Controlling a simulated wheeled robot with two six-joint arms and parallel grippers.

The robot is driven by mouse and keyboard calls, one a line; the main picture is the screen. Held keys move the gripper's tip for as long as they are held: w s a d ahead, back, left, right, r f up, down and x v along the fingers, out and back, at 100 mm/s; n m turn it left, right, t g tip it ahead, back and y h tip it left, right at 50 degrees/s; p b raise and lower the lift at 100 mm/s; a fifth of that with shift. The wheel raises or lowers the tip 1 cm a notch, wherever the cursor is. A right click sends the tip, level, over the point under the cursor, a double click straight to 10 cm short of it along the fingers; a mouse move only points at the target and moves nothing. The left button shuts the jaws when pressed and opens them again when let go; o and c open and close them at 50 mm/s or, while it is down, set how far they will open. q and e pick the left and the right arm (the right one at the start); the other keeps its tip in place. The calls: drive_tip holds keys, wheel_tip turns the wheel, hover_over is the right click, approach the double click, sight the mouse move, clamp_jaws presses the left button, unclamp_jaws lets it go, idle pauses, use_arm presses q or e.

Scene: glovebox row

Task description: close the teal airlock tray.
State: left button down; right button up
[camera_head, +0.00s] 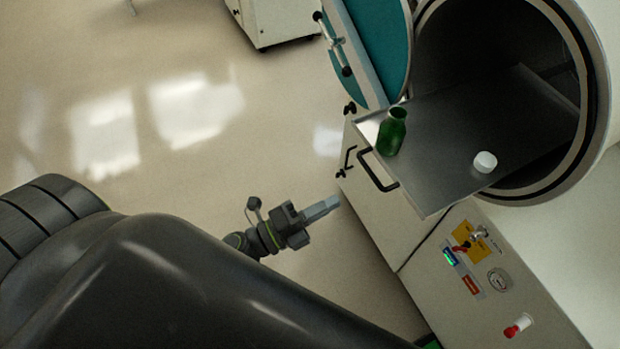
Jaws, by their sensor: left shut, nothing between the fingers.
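The airlock tray (445,135) is a flat metal sheet that sticks out of the round airlock opening (500,50) at the upper right. A black handle (375,171) shows at its front edge. A green bottle (391,132) stands near the tray's front left, and a white round jar (485,162) sits farther right on it. The teal round door (378,40) stands swung open left of the opening. My left gripper (322,208) is shut and empty, left of and below the tray handle, apart from it. My right gripper is not in view.
A cream cabinet (375,225) stands under the tray. A panel with a gauge (499,280), a red-tipped valve (517,327) and a yellow label is at the lower right. Another cabinet (282,20) stands at the top. The floor (180,150) on the left is clear.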

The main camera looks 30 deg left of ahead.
use_arm(q)
drive_tip(key=p+x, duration=0.2)
drive_tip(key=x, duration=0.4)
drive_tip(key=shift+w+r, duration=0.1)
drive_tip(key=shift+r, duration=0.1)
drive_tip(key=shift+w+d, duration=0.45)
drive_tip(key=shift+w, duration=0.05)
drive_tip(key=shift+w+a, duration=0.1)
drive_tip(key=shift+w, duration=0.05)
